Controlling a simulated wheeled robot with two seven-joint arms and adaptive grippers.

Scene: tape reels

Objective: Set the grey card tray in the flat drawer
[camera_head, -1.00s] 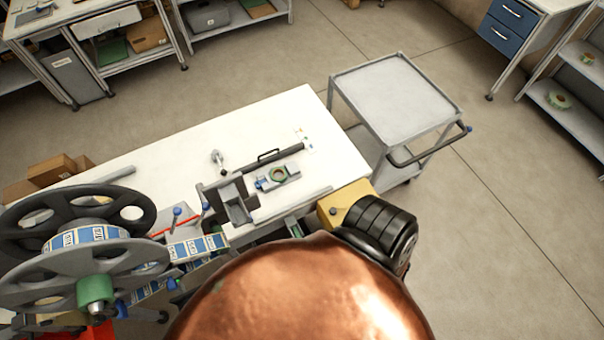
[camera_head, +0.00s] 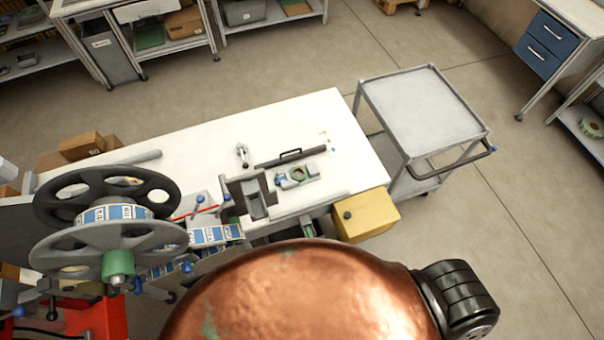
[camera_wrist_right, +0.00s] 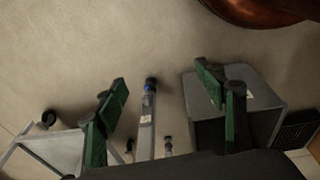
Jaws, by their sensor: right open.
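I cannot tell for certain which thing is the grey card tray. A grey open box (camera_head: 245,13) stands on a bench's lower shelf at the top of the head view, cut by the edge. A white drawer front (camera_head: 147,9) under the bench at the top left may be the flat drawer; whether it is open is unclear. My right gripper (camera_wrist_right: 165,108) shows its green-padded fingers apart with nothing between them, over the floor. My left gripper is not in view.
The white table (camera_head: 215,145) carries a large reel machine (camera_head: 105,240), a grey holder (camera_head: 255,198) and a small fixture (camera_head: 300,175). A grey cart (camera_head: 420,105) stands to the right. Open floor (camera_head: 300,60) lies behind the table.

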